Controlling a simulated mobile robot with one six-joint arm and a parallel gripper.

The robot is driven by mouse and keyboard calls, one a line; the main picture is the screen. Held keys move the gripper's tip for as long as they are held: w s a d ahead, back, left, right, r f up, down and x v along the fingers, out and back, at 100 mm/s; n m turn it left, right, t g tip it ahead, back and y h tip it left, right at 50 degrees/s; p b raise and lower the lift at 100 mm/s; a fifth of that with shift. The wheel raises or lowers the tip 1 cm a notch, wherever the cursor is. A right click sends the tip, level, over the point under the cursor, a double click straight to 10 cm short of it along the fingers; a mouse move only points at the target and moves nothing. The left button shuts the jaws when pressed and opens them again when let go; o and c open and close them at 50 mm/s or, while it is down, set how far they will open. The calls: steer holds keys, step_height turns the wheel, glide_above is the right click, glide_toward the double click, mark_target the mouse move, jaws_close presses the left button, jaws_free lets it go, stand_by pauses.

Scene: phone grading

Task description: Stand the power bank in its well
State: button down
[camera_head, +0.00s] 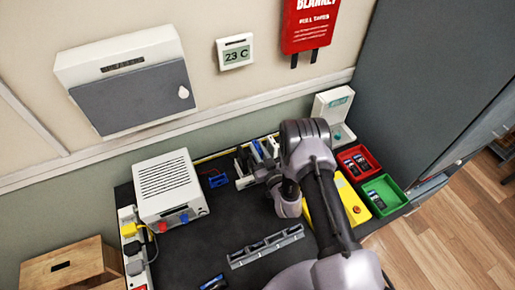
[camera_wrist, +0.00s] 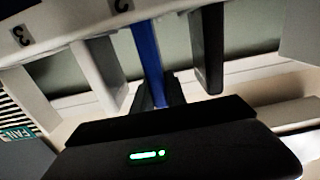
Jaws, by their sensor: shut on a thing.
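In the wrist view my gripper (camera_wrist: 159,94) is shut on a thin blue slab, seen edge-on, which I take to be the power bank (camera_wrist: 148,50). The slab reaches up to the pale rack (camera_wrist: 90,65), between a white divider and a dark upright slab (camera_wrist: 207,50). I cannot tell whether its foot rests in a well. In the head view the rack (camera_head: 243,181) stands at the back of the bench, and my arm hides most of the gripper and part of the rack.
A grey slotted holder (camera_head: 238,261) lies on the dark bench. A white vented box (camera_head: 165,182) stands left. Red (camera_head: 372,157) and green (camera_head: 401,198) trays stand right, beside a yellow item (camera_head: 318,212). Bench space between box and holder is clear.

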steer(key=shift+f, duration=0.15)
steer(key=c, duration=1.3)
jaws_free()
steer(key=shift+r, duration=0.45)
steer(key=r, duration=0.1)
steer(key=s+r, duration=0.1)
steer(key=r, duration=0.1)
steer(key=shift+d+p, duration=0.15)
steer(key=shift+p, duration=0.25)
steer(key=a+p+v, duration=0.1)
steer(key=p+v, duration=0.8)
steer(key=p, duration=0.1)
steer(key=s+a+r+p+v, duration=0.1)
steer(key=p+v, duration=0.4)
steer(key=p, duration=0.1)
steer(key=shift+s+a+r, duration=0.1)
steer(key=shift+s+a, duration=0.1)
steer(key=shift+s, duration=0.2)
